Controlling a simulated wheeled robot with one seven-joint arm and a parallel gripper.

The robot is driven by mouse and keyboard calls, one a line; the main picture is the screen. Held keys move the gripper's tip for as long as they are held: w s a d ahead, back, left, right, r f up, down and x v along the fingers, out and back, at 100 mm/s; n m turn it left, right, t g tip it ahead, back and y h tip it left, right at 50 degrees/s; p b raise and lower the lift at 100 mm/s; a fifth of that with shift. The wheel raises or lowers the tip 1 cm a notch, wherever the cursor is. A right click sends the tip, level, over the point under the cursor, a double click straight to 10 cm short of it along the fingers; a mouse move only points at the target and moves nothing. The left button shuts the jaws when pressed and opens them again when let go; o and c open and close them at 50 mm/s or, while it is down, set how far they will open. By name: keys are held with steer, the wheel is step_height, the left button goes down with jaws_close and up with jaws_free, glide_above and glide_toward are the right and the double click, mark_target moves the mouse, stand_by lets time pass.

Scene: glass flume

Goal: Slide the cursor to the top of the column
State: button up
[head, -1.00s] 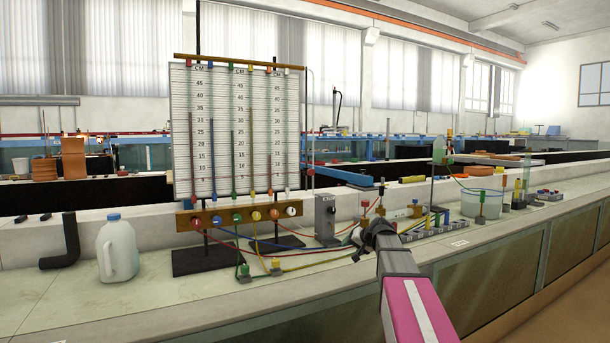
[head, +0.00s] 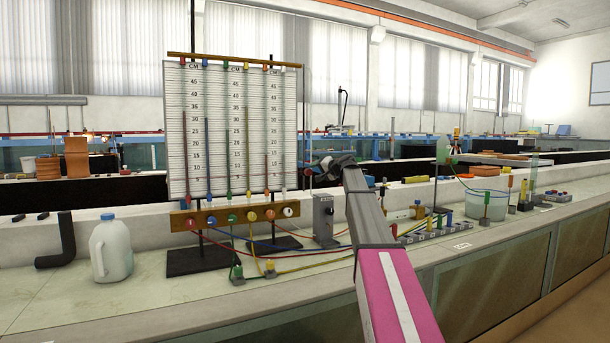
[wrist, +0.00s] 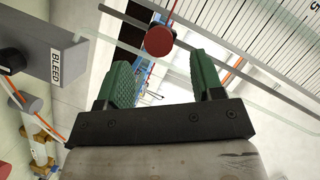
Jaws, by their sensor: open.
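The cursor shows as a round red knob (wrist: 159,40) in the wrist view, just beyond the gap between my green fingertips and apart from them. In the head view its red part (head: 307,171) is small and low on the thin upright column (head: 309,110) beside the right edge of the scale board (head: 232,130). My gripper (wrist: 163,76) is open with nothing between its fingers. In the head view my gripper (head: 318,168) is close to the cursor, and its fingers are too small to make out there.
A grey box marked BLEED (wrist: 45,45) is close at left in the wrist view. Red, blue and yellow tubes run along the bench below the manifold (head: 235,217). A white jug (head: 110,247) stands at left. A tank (head: 487,204) and fittings are at right.

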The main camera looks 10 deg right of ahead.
mark_target(310, 172)
steer(key=x, duration=0.7)
steer(key=shift+w+a+f, duration=0.1)
steer(key=shift+w+a, duration=0.1)
steer(key=shift+w, duration=0.15)
steer(key=c, duration=1)
step_height(310, 172, up, 30)
steer(key=o, duration=1)
steer(key=shift+s, duration=0.15)
